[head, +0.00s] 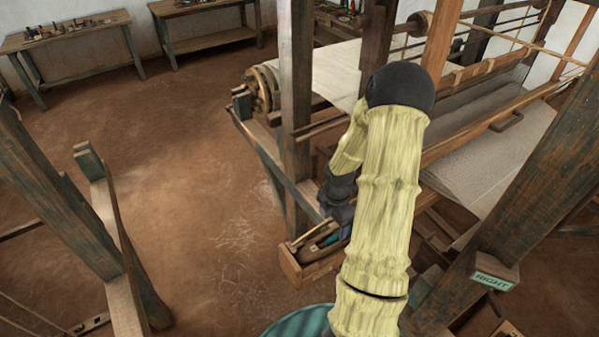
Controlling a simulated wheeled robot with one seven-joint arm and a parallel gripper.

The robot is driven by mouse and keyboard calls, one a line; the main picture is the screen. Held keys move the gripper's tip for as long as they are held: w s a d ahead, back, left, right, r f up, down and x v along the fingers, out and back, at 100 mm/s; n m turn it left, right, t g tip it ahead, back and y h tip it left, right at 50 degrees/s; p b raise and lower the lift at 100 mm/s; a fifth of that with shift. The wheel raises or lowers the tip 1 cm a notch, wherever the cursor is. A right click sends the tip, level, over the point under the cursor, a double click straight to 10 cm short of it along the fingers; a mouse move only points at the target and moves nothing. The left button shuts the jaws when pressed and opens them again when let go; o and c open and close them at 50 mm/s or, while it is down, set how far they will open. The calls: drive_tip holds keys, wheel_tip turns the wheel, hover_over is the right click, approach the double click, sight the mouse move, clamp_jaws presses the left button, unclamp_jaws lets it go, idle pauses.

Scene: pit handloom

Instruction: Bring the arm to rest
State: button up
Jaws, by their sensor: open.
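My arm rises from the bottom of the head view, bends at a dark elbow and folds back down to the left. My gripper (340,212) is at the low dark end of the arm, partly hidden behind my own upper link. It is open, and I see nothing held in it. It hangs above or in front of a small wooden box (290,268) with tools in it; the gap between them cannot be told.
The loom's post (296,100) stands close left of my arm. The loom's pale woven cloth (490,165) lies to the right, near a "RIGHT" sign (493,280). Workbenches (75,40) line the back wall. The earthen floor (190,190) at left centre is open.

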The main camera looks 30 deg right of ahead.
drive_tip(key=s+a+r+m+t+b, duration=0.1)
drive_tip(key=s+a+m+b, duration=0.2)
drive_tip(key=a+m+b, duration=0.5)
drive_tip(key=s+a+r+m+t+b, duration=0.1)
drive_tip(key=s+a+m+b, duration=0.2)
drive_tip(key=a+m+b, duration=0.4)
drive_tip(key=a+m, duration=0.4)
drive_tip(key=a, duration=0.2)
drive_tip(key=shift+s+r+t+b, duration=0.3)
drive_tip(key=shift+s+r+b, duration=0.05)
drive_tip(key=shift+s+b, duration=0.05)
